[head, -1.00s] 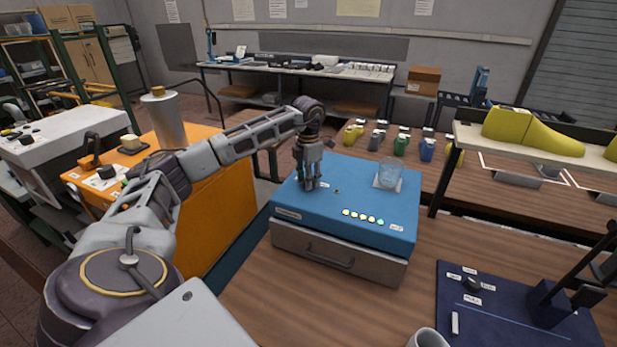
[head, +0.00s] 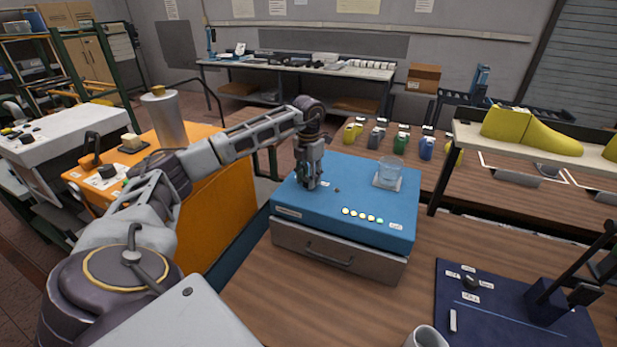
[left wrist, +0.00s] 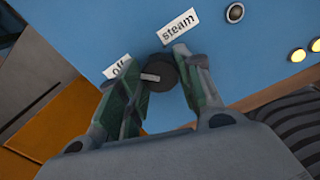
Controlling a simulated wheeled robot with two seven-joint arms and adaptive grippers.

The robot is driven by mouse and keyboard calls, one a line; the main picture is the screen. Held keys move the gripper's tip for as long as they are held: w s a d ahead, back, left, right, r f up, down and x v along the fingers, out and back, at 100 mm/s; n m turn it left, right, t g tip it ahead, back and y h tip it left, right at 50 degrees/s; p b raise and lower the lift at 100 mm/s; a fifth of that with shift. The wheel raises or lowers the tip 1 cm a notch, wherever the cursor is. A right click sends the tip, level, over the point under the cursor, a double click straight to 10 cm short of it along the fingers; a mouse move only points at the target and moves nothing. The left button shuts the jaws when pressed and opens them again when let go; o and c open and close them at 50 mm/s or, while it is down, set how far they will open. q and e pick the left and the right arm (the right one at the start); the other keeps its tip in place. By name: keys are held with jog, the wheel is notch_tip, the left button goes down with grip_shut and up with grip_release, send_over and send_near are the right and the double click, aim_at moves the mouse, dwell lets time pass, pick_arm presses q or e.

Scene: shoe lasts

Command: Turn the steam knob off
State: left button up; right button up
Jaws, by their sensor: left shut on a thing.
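The steam knob (left wrist: 162,74) is dark and round with a pale pointer mark, seen in the left wrist view on a blue panel (left wrist: 120,25). The mark points left, toward the partly covered "off" label (left wrist: 118,67). A "steam" label (left wrist: 178,25) sits above the knob. My left gripper (left wrist: 165,80) is shut on the knob, with one finger on each side. In the head view my left gripper (head: 308,186) reaches down to the left part of the blue box top (head: 340,185) and hides the knob. My right gripper is not in view.
On the blue box, a clear glass (head: 389,173) stands at the back right, and a row of small lights (head: 362,216) lines the front. A drawer (head: 335,255) is below.

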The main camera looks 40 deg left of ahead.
pick_arm(q)
jog(key=o, duration=1)
jog(key=shift+r, duration=0.1)
jog(key=shift+r, duration=5.95)
jog(key=shift+f, duration=0.1)
